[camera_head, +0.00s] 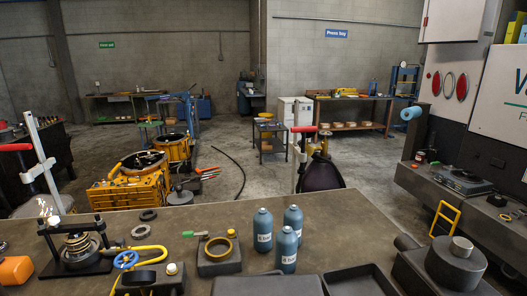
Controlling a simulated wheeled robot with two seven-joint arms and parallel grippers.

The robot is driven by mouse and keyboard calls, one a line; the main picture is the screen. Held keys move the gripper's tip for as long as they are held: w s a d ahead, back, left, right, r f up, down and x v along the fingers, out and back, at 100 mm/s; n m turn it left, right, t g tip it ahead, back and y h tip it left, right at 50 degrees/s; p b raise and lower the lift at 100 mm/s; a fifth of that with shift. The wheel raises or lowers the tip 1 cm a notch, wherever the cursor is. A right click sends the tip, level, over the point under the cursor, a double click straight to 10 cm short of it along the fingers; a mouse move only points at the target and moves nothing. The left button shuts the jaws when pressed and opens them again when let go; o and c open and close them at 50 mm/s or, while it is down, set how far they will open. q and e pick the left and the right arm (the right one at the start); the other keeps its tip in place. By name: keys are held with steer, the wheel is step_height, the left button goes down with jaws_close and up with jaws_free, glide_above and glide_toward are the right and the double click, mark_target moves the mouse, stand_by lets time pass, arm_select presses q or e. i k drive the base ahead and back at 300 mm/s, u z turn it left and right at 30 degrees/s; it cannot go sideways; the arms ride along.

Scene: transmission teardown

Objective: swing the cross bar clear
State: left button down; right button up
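A small black press-like fixture (77,268) stands at the left of the near workbench. A dark bar (70,228) lies across the top of its two uprights, and I take this for the cross bar. Under it sits a round stacked part with a brass-coloured band (78,245). The bar spans above this part; whether it touches it is too small to tell. A bright glint shows at the bar's left end. Neither of my grippers shows in the head view.
A blue handwheel with a yellow pipe (126,260) is close right of the fixture, and an orange block (15,270) is close left. Several blue bottles (263,230) stand mid-bench. Dark trays (360,281) line the front edge. The bench's back middle is fairly clear.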

mark_target(54, 222)
steer(key=u, duration=0.25)
steer(key=k, duration=0.6)
steer(key=u, duration=0.55)
steer(key=k, duration=0.7)
steer(key=u, duration=0.8)
steer(key=i, duration=1.5)
steer(key=z, duration=0.6)
